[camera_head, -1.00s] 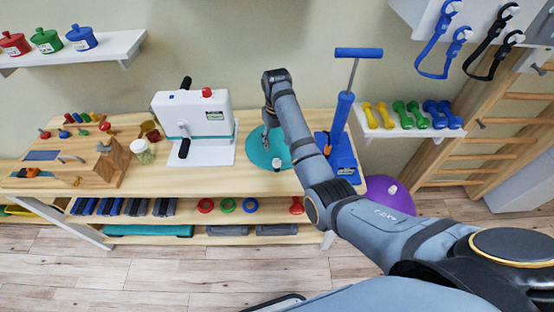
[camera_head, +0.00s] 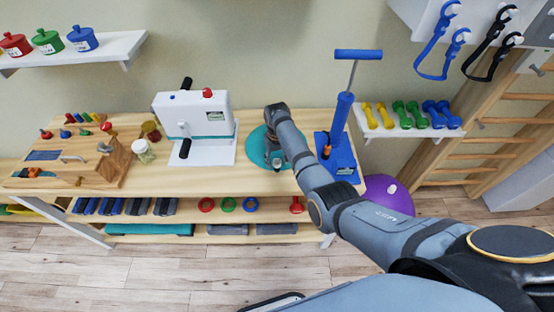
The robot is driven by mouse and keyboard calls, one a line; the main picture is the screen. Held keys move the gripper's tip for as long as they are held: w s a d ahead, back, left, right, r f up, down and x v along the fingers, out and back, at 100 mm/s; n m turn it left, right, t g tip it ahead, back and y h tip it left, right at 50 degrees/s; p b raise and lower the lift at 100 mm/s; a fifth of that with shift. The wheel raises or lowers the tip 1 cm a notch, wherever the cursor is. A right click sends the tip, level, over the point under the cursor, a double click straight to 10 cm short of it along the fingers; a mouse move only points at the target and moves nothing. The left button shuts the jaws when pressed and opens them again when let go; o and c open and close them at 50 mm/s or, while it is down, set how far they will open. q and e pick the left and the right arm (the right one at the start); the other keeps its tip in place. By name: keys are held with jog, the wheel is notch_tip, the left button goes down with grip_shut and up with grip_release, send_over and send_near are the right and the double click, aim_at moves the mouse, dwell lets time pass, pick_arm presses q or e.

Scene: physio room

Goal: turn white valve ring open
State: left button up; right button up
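A teal round cushion (camera_head: 257,148) lies flat on the wooden table, left of the blue pump. My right gripper (camera_head: 275,163) points down over its right part. A small pale spot shows at the fingertips; in the earlier picture a small white piece sat there on the cushion, which may be the white valve ring. The ring is now mostly hidden by the gripper. I cannot tell whether the fingers touch it or how far they are apart. My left gripper is not in view.
A blue pump (camera_head: 341,150) with a tall handle stands close right of my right arm. A white machine with cranks (camera_head: 200,115) stands to the left, with a jar (camera_head: 143,152) beyond it. A wall shelf (camera_head: 415,130) holds dumbbells.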

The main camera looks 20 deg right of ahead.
grip_shut()
jog(key=shift+r+n+p, duration=0.15)
jog(key=shift+n+p, duration=0.7)
jog(key=shift+n, duration=0.25)
jog(key=shift+n+p, duration=0.85)
jog(key=shift+n, duration=0.95)
jog(key=shift+o, duration=1.4)
grip_release()
